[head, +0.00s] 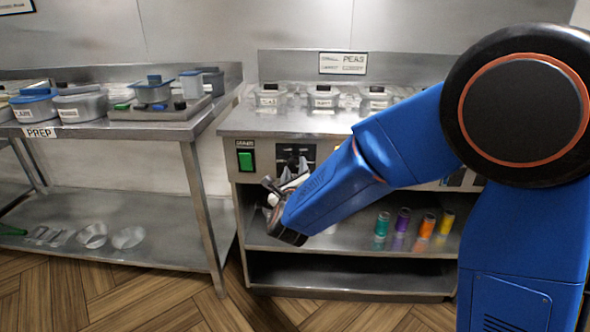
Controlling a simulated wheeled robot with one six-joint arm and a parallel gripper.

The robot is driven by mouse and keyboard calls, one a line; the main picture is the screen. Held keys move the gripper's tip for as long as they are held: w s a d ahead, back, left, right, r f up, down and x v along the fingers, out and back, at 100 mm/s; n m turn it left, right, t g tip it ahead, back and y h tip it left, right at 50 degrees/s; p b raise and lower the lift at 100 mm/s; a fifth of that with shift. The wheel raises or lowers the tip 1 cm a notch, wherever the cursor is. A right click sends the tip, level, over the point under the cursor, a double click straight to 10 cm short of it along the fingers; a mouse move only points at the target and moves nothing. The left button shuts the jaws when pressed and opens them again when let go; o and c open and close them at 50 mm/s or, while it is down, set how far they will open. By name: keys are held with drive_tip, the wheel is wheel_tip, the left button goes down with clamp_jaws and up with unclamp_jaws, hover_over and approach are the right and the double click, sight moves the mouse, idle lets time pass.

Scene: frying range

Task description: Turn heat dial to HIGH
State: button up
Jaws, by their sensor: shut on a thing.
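The heat dial shows only in part in the head view, in a dark panel (309,153) on the front of the range, right of a green switch (246,159).
A prep table (200,118) with tubs stands left. Wooden floor lies in front.

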drive_tip(key=shift+f+m, duration=0.15)
drive_tip(key=shift+m, duration=0.55)
drive_tip(key=o, duration=1)
drive_tip(key=shift+o, duration=0.2)
drive_tip(key=s, duration=1.7)
drive_tip(key=shift+s, duration=0.25)
